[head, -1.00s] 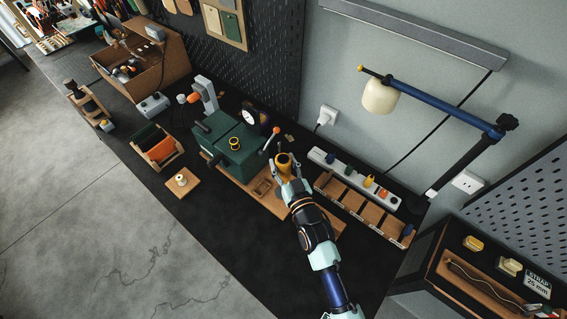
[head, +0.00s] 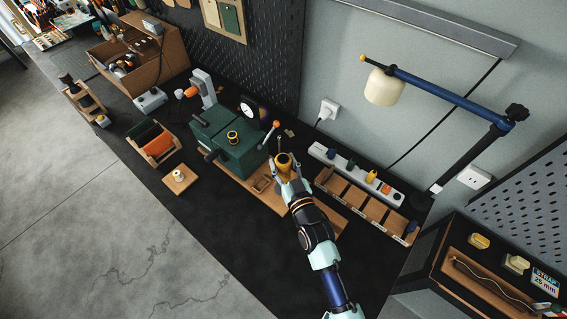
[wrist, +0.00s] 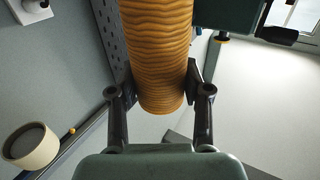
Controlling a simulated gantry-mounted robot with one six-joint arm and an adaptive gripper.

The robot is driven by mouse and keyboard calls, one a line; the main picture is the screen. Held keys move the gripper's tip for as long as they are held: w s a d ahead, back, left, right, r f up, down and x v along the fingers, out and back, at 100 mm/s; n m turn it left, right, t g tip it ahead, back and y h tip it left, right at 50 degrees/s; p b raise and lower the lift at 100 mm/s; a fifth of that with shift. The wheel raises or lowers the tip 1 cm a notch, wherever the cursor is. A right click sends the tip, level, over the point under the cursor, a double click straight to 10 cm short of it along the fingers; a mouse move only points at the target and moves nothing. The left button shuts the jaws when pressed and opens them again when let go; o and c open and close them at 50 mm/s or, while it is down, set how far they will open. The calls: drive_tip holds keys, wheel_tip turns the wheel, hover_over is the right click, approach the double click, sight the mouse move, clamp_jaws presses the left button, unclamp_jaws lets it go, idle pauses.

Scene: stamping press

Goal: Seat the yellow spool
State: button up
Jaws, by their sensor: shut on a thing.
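My gripper (head: 285,172) is shut on an amber-yellow spool (head: 284,160), held in the air at the right end of the green press (head: 240,152). In the wrist view the spool (wrist: 158,50) is a ridged yellow-brown cylinder between both fingers, running up out of the picture. A yellow ring with a dark centre (head: 233,137) sits on top of the press. A cream spool (head: 179,175) stands on a small wooden block left of the press. I cannot tell from these views how far the held spool is above the surface below.
A wooden compartment tray (head: 365,205) and a grey strip with coloured pegs (head: 345,168) lie right of my gripper. A lever with an orange knob (head: 275,126) rises close behind the held spool. A lamp (head: 385,87) stands at the back right. The front bench is clear.

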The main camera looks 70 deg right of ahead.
drive_tip(key=shift+f+b, duration=0.9)
drive_tip(key=shift+f, duration=0.15)
drive_tip(key=o, duration=1.4)
drive_tip(key=shift+c, duration=0.2)
wheel_tip(320, 180, up, 10)
